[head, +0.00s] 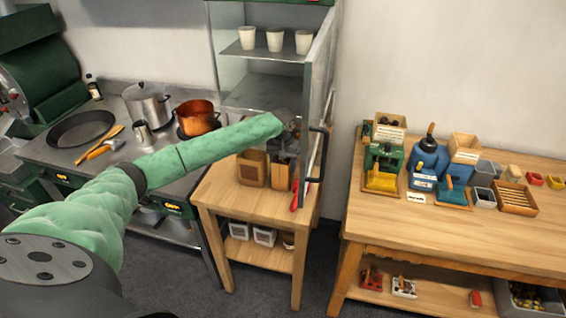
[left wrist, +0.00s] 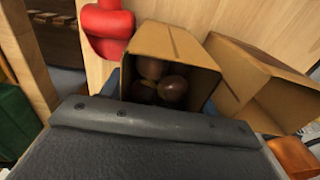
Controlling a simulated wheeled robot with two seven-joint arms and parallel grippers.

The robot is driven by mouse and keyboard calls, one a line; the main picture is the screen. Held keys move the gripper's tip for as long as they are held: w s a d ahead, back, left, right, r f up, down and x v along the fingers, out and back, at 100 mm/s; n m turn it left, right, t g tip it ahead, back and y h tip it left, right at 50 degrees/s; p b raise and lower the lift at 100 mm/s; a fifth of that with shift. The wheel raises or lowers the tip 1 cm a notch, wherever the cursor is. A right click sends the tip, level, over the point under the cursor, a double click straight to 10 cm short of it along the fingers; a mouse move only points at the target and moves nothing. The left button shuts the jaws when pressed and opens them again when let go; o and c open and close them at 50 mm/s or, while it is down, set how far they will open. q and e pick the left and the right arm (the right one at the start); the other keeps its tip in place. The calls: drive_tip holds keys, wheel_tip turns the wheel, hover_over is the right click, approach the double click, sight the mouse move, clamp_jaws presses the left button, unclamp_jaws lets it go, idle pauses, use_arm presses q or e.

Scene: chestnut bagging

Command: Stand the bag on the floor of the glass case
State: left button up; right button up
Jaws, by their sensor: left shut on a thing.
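A brown paper bag (left wrist: 185,45) with an open mouth and several dark chestnuts inside is in the left wrist view, just beyond my gripper's dark body. In the head view it shows (head: 279,176) below my left gripper (head: 284,150), over the small wooden table. The gripper is shut on this bag; its fingertips are largely hidden. The glass case (head: 232,52) stands behind, with its glass door (head: 318,75) swung open to the right of my arm. The case's lower floor (head: 258,92) shows bare in the part I see. My right gripper is out of view.
A second open paper bag (head: 251,169) stands close beside the held one. A red object (left wrist: 107,28) is close on its other side. White cups (head: 275,40) stand on the case's shelf. A copper pot (head: 198,118) is left; a cluttered bench (head: 400,228) is right.

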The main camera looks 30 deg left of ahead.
use_arm(q)
drive_tip(key=shift+w+f, duration=0.1)
idle(0.3)
drive_tip(key=o, duration=1.6)
drive_tip(key=shift+f, duration=0.15)
drive_tip(key=shift+o, duration=0.2)
